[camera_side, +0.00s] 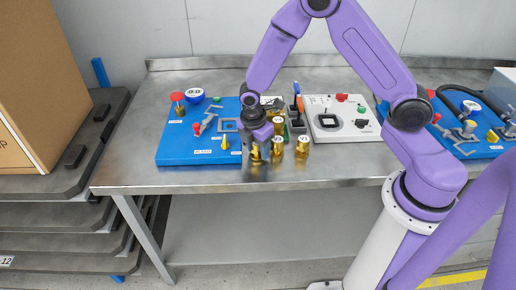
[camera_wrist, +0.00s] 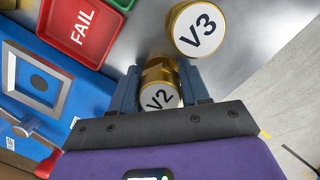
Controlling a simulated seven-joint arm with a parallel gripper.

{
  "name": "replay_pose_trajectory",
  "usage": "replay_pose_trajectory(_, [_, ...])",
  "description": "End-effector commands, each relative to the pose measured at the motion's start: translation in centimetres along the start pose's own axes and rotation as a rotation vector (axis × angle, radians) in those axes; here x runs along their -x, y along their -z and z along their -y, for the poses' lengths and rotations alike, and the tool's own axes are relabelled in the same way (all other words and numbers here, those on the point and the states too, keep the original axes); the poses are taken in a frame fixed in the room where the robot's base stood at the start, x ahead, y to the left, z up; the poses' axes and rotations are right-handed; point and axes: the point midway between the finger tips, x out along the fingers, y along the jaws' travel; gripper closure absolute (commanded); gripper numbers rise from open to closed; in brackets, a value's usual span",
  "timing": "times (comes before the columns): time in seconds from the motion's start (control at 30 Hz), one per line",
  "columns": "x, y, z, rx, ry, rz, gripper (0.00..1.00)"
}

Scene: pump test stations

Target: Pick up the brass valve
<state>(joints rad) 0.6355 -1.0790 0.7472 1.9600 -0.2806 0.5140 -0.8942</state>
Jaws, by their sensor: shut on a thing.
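In the wrist view a brass valve marked V2 (camera_wrist: 160,72) sits between the two fingers of my gripper (camera_wrist: 160,88). The fingers are shut on its sides. In the side view my gripper (camera_side: 258,143) points down near the front of the bench, with brass (camera_side: 256,155) showing at its fingers. I cannot tell whether V2 touches the bench. A second brass valve, marked V3 (camera_wrist: 197,28), stands just beyond V2 in the wrist view. Other brass valves (camera_side: 303,146) stand to the right of my gripper in the side view.
A blue station board (camera_side: 173,150) with fittings lies left of my gripper. A red FAIL tray (camera_wrist: 80,30) and a green tray (camera_wrist: 121,3) are close by. A white control panel (camera_side: 345,125) stands to the right. Bare steel bench (camera_side: 200,180) runs along the front.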

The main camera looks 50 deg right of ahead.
Motion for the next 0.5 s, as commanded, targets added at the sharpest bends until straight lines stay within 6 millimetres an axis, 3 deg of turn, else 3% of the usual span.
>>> replay_pose_trajectory(0.3, [3.0,-0.4,-0.1,0.0,-0.005,-0.002,0.94])
replay_pose_trajectory(0.5, [5.0,-0.9,1.7,0.001,-0.004,-0.002,0.94])
